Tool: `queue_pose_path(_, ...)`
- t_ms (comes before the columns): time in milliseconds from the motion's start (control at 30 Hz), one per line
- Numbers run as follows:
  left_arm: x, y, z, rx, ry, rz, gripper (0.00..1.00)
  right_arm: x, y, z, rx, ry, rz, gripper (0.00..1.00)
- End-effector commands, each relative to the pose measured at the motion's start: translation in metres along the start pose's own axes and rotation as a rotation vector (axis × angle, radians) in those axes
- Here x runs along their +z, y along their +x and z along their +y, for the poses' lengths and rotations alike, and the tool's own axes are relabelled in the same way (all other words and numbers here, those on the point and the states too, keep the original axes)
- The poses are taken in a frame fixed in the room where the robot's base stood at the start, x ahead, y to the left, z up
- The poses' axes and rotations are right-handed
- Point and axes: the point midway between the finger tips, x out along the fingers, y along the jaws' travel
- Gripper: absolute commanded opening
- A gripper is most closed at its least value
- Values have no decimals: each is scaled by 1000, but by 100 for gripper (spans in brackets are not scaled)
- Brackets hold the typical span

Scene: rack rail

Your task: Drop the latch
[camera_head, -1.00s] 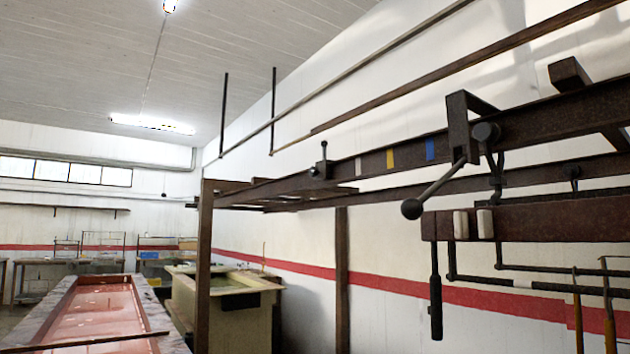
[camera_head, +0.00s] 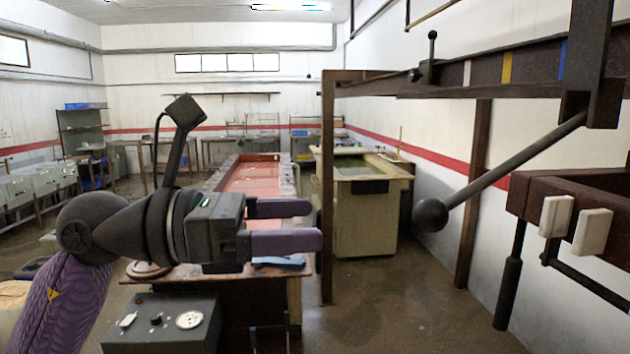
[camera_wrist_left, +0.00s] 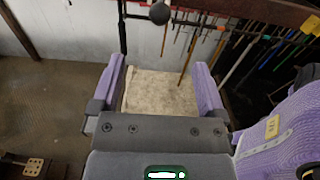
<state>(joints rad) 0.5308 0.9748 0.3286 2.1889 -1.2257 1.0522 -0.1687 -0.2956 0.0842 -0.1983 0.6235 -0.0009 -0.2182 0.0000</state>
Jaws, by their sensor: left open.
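The latch appears to be a dark lever with a round ball knob (camera_head: 430,215), hanging down at a slant to the left from a bracket (camera_head: 592,70) on the overhead rail (camera_head: 520,72). My left gripper (camera_head: 314,224) is open and empty. Its two purple fingers point right towards the knob, with a gap between them and it in the picture. In the left wrist view the knob (camera_wrist_left: 159,13) shows at the top, beyond the open fingers (camera_wrist_left: 160,78). My right gripper is not in view.
A rust-brown beam with pale pads (camera_head: 556,216) and a hanging black handle (camera_head: 508,280) is at the right. A brown post (camera_head: 327,190) stands behind my fingertips. A small lever stop (camera_head: 430,60) sits on the rail. Hanging rods (camera_wrist_left: 235,60) show in the wrist view.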

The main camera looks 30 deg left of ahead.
Motion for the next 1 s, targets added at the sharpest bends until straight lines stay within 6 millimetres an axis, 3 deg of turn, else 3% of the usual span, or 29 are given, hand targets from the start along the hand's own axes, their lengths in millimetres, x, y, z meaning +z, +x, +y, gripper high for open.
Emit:
queue_pose_path(133,-1,1,0,0,3,2,94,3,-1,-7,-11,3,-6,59)
queue_pose_path(233,3,11,0,-2,-2,0,94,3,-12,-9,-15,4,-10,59)
queue_pose_path(567,8,82,-1,-6,-5,-4,94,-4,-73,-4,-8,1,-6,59)
queue_pose_path(800,3,126,-1,-4,-4,-3,94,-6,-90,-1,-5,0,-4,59)
queue_pose_path(1000,0,140,0,-2,-4,-3,94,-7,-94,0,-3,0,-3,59)
